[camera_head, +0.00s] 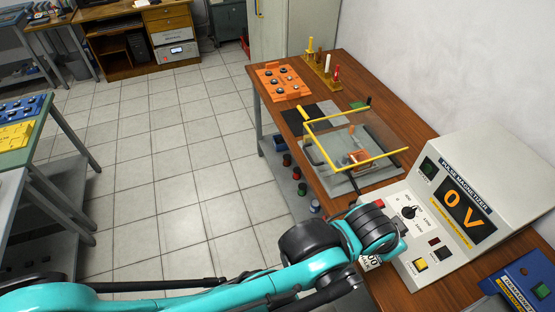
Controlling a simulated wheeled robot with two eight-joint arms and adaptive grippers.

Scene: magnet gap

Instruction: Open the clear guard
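The clear guard (362,128) is a see-through panel with a yellow frame. It stands over a grey fixture base (352,183) on the brown bench, and small orange and dark parts show through it. I cannot tell its exact tilt. My teal and black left arm comes in from the lower left, and its wrist (372,226) is in front of the guard, near the magnetizer. The fingers of my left gripper cannot be made out clearly, and contact with the guard cannot be confirmed. My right gripper is not in view.
The pulse magnetizer (510,165) reads 0 V and stands right of the wrist. A blue box (528,286) is at the lower right. An orange tray (282,83) and a rack of upright pieces (322,70) lie beyond the guard. Tiled floor is free left of the bench.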

